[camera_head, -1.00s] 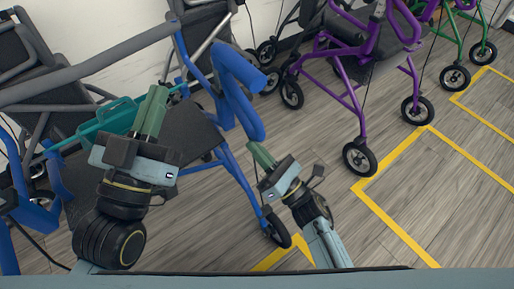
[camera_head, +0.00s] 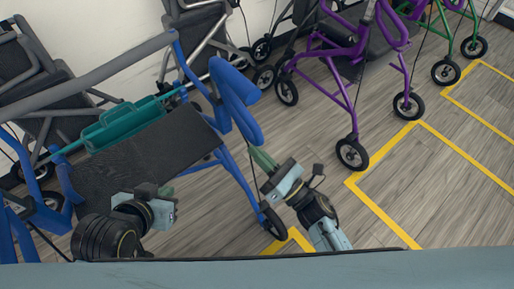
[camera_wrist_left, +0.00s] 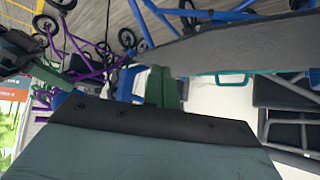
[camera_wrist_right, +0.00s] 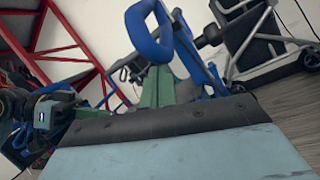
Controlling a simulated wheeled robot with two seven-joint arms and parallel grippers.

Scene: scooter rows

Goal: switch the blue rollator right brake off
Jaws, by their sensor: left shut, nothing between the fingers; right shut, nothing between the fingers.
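The blue rollator (camera_head: 228,165) stands at the left of the head view, with a dark seat (camera_head: 150,140). Its blue looped handle part (camera_head: 240,100) stands up at the seat's right side; it also shows in the right wrist view (camera_wrist_right: 146,42). I cannot tell the brake's setting. My right gripper (camera_head: 262,158) is shut and empty, just below and right of that loop, with a small apparent gap. My left gripper (camera_head: 165,192) is shut and empty near the seat's front edge, its fingers mostly hidden behind its own body.
A teal object (camera_head: 125,125) lies along the seat's back edge. A purple rollator (camera_head: 345,105) stands at the back right, a green one (camera_head: 462,30) beyond it. Dark-seated walkers stand behind on the left. Wooden floor with yellow lines (camera_head: 392,222) is open at right.

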